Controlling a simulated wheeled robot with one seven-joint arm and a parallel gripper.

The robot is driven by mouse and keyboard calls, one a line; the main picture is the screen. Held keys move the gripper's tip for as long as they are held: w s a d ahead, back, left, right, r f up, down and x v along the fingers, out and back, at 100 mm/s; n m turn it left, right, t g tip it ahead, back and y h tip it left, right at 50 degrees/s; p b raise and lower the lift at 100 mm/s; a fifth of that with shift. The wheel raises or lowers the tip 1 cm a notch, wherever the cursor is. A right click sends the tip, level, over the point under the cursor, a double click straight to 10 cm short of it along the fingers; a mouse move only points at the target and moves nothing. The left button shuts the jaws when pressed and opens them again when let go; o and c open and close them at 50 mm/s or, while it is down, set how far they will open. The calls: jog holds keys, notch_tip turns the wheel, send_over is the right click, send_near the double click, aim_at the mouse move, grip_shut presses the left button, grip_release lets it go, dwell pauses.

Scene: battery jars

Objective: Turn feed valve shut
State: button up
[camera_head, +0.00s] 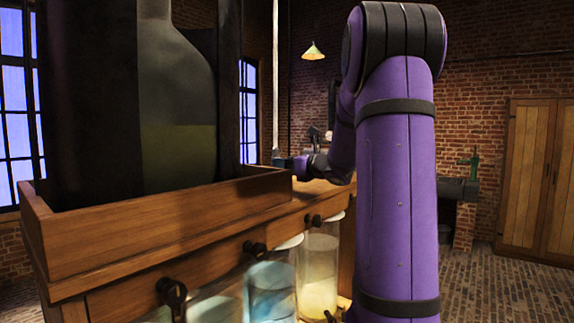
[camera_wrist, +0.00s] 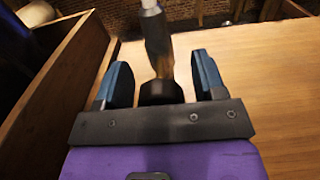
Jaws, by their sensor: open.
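My gripper (camera_wrist: 161,62) is open in the wrist view, with one blue finger on each side of a dark upright fitting (camera_wrist: 157,38). The fitting has a pale rod at its top and a black base between the fingers. Gaps show on both sides, so the fingers look apart from it. I cannot tell for sure whether this fitting is the feed valve or how it is turned. In the head view my gripper (camera_head: 284,163) is small, beside the foot of a pale vertical pipe (camera_head: 275,85) at the wooden bench's far end.
Black knobs (camera_head: 255,248) line the wooden bench's (camera_head: 170,245) front. Below are glass jars, one with blue liquid (camera_head: 271,290) and one with yellowish contents (camera_head: 320,290). A wooden tray (camera_wrist: 62,85) wall stands left of my gripper; bare wood (camera_wrist: 270,95) lies right. A large dark vessel (camera_head: 175,110) blocks the left.

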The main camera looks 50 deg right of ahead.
jog(key=shift+c, duration=0.3)
jog(key=c, duration=0.8)
jog(key=shift+m, duration=0.3)
jog(key=m, duration=0.3)
jog(key=shift+m, duration=0.3)
jog(key=m, duration=0.4)
jog(key=shift+d+f+m, duration=0.1)
jog(key=shift+m, duration=0.2)
jog(key=m, duration=0.4)
jog(key=shift+m, duration=0.3)
jog(key=shift+d+f+m, duration=0.1)
jog(key=shift+f+m, duration=0.05)
jog(key=shift+m, duration=2.05)
